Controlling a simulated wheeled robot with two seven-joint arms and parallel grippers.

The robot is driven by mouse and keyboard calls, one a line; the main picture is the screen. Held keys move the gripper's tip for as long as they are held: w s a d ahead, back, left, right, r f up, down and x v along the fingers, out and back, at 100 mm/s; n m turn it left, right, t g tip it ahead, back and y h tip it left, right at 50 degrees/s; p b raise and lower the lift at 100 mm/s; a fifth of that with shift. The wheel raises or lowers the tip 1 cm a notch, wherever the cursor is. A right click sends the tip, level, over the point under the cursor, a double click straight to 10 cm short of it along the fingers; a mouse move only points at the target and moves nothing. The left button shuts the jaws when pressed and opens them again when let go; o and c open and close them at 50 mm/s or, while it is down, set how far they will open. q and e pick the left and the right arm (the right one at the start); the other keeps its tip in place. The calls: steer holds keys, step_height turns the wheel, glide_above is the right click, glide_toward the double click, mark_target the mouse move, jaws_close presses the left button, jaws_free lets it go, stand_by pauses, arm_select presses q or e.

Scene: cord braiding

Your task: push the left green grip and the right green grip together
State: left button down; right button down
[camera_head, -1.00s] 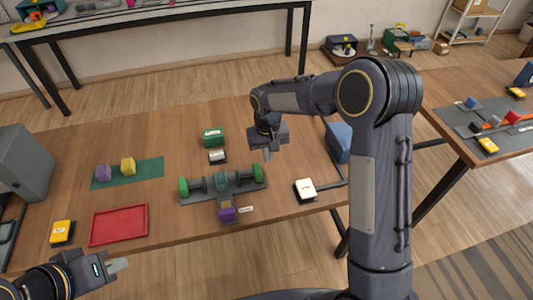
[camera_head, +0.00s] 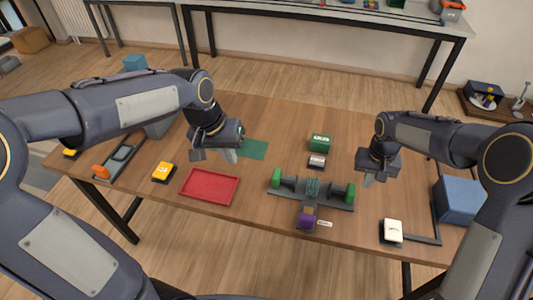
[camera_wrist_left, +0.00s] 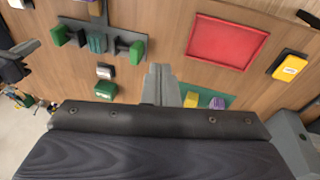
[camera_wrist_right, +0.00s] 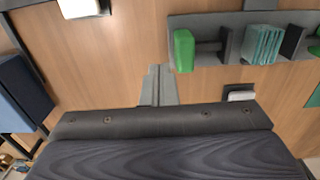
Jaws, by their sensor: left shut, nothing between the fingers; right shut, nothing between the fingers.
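The left green grip (camera_head: 277,177) and the right green grip (camera_head: 350,193) stand at opposite ends of a grey fixture (camera_head: 330,204), apart, with a ribbed teal block (camera_head: 312,187) between them. Both also show in the left wrist view, left grip (camera_wrist_left: 137,52) and right grip (camera_wrist_left: 59,35). The right wrist view shows the right grip (camera_wrist_right: 184,50) clearly. My left gripper (camera_head: 231,156) is shut and empty, above the table left of and behind the left grip. My right gripper (camera_head: 368,180) is shut and empty, raised just right of the right grip. Neither visibly touches a grip.
A red tray (camera_head: 209,186) and a yellow box (camera_head: 163,172) lie left. A green box (camera_head: 320,142) and a small white-topped box (camera_head: 317,161) stand behind the fixture. A purple block (camera_head: 306,217) is at its front. A white-topped box (camera_head: 391,231) and blue bin (camera_head: 459,200) are right.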

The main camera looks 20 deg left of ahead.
arm_select(q)
steer(key=g+y, duration=0.2)
glide_toward(279, 173)
steer(key=a+f, duration=0.1)
steer(key=a, duration=0.3)
steer(key=shift+m, duration=0.4)
step_height(279, 173, down, 9)
steer(key=shift+s+d+f, duration=0.1)
steer(key=shift+d, duration=0.05)
steer(key=shift+d, duration=0.15)
steer(key=shift+d, duration=1.75)
arm_select(e)
steer(key=shift+f, duration=2.8)
